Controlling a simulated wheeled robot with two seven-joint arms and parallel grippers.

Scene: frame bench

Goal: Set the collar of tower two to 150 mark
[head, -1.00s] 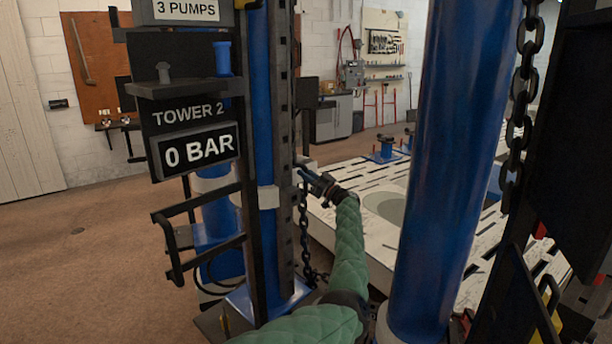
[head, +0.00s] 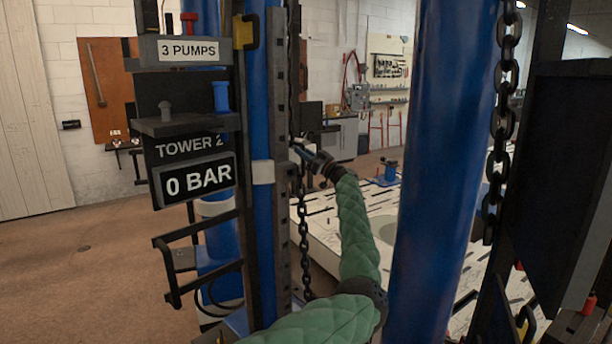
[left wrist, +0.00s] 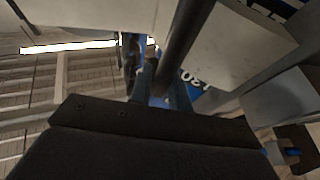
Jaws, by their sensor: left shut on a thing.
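Tower two carries a "TOWER 2" panel (head: 188,147) and a blue post (head: 262,235). Its pale collar (head: 263,172) sits around the post at about the height of the 0 BAR display (head: 194,180). My left gripper (head: 299,151) is at the right side of the tower, level with the collar, and is shut on a part of it. The exact grip is hidden. In the left wrist view, the fingers (left wrist: 152,82) are beside a dark bar, with a blue scale (left wrist: 190,80) behind bearing partly visible digits. I cannot tell which mark the collar meets. My right gripper is out of view.
A chain (head: 304,235) hangs below the collar. A thick blue column (head: 438,170) and another chain (head: 499,130) stand to the right, close to my arm. A pale slotted bench (head: 325,230) lies behind. The floor at left is mostly clear.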

